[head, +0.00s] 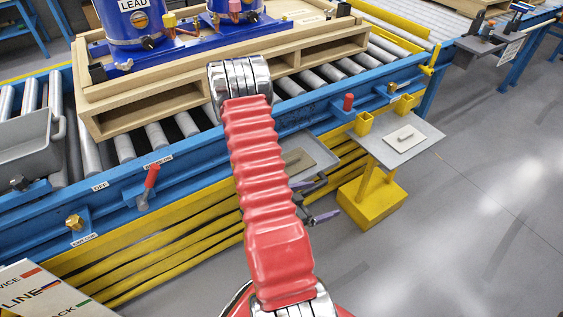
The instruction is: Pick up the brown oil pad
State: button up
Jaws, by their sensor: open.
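A flat brown pad (298,160), which looks like the brown oil pad, lies on a grey tray (322,153) at the side of the blue conveyor. My red arm hides the tray's left part and some of the pad. My gripper (318,202) shows to the right of my arm, with purple on its fingers. It is open, with nothing seen between the fingers. In the picture it is just below the tray and the pad. I cannot tell its height above them.
A yellow stand (366,205) with a grey top (432,132) carrying a pale plate (405,138) is on the right. The conveyor (205,148) bears a wooden pallet (150,112) with blue compressors. Yellow rails (150,255) run below. Grey floor is clear at lower right.

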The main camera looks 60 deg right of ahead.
aim_at(297, 160)
jog(key=i, duration=0.9)
jog(key=z, duration=0.05)
